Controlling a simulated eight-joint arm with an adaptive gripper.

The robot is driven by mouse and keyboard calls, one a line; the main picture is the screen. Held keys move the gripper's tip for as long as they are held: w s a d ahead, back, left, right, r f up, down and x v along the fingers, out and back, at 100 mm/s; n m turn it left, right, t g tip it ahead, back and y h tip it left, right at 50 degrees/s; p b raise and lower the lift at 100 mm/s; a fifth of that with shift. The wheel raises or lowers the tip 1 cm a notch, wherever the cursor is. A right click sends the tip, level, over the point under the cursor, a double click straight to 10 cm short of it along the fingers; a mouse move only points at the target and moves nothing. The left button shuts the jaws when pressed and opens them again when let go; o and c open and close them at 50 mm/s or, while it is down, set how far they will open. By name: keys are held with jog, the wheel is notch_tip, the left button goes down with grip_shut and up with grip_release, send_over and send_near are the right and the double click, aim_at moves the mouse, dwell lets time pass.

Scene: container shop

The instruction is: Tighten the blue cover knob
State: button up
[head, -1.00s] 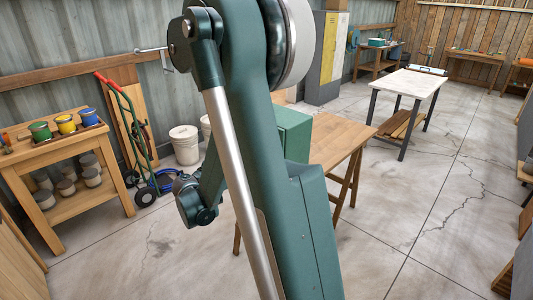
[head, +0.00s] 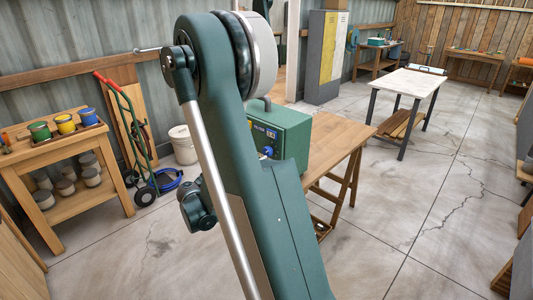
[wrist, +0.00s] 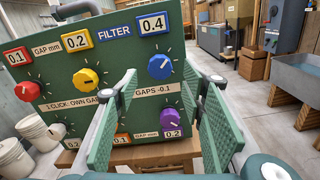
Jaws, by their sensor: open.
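The blue cover knob (wrist: 160,67) is on the upper right of the green filter box's front panel (wrist: 113,58), below a blue 0.4 label, in the wrist view. A small part of the blue knob also shows in the head view (head: 267,152). My gripper (wrist: 160,82) is open and empty in the wrist view. Its two green pads stand on either side, with the blue knob beyond and between their tips, apart from them. In the head view my arm hides the gripper and part of the box.
A yellow knob (wrist: 85,79), a red knob (wrist: 27,90) and a purple knob (wrist: 169,118) share the panel. The box stands on a wooden table (head: 335,140).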

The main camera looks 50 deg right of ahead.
jog(key=shift+d+b, duration=0.7)
jog(key=shift+d, duration=3.15)
jog(key=c, duration=0.9)
